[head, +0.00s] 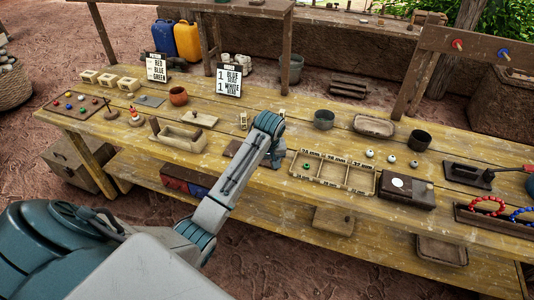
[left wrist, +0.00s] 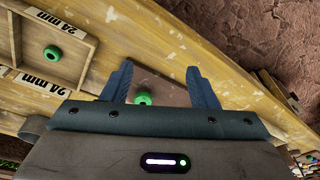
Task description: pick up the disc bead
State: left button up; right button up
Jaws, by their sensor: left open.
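A green disc bead (left wrist: 143,98) with a dark hole lies on a brown surface in the left wrist view, between the fingers and nearer the left one. My left gripper (left wrist: 160,76) is open with its two blue-grey fingers spread, and nothing is held. In the head view my left gripper (head: 277,157) is above the table, just left of the sorting tray (head: 345,190); I cannot make out that bead there. A second green bead (head: 306,166) sits in the tray's left compartment; it also shows in the left wrist view (left wrist: 52,53), beside a "24 mm" label. My right gripper is not in view.
A brown board (head: 236,148) lies left of my gripper. Right of the sorting tray is a dark box (head: 406,191), with several pale round beads (head: 391,158) behind. A dark cup (head: 324,119) and a wooden dish (head: 374,125) stand behind the tray.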

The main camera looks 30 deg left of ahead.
pick_arm(q)
jog(key=w+a+r+n, duration=0.3)
jog(key=w+a+r, duration=0.1)
jog(key=w+r, duration=0.35)
jog(key=shift+g, duration=0.4)
jog(key=f, duration=0.2)
jog(key=f+p, duration=0.1)
jog(key=f, duration=0.2)
jog(key=shift+w+a+f, duration=0.2)
jog(key=f, duration=0.1)
jog(key=f+p, duration=0.1)
jog(key=f, duration=0.1)
jog(key=f+p, duration=0.1)
jog(key=shift+w+a+f, duration=0.2)
jog(key=shift+a+f, duration=0.05)
jog(key=shift+f, duration=0.4)
jog(key=c, duration=1)
jog(key=shift+c, duration=0.2)
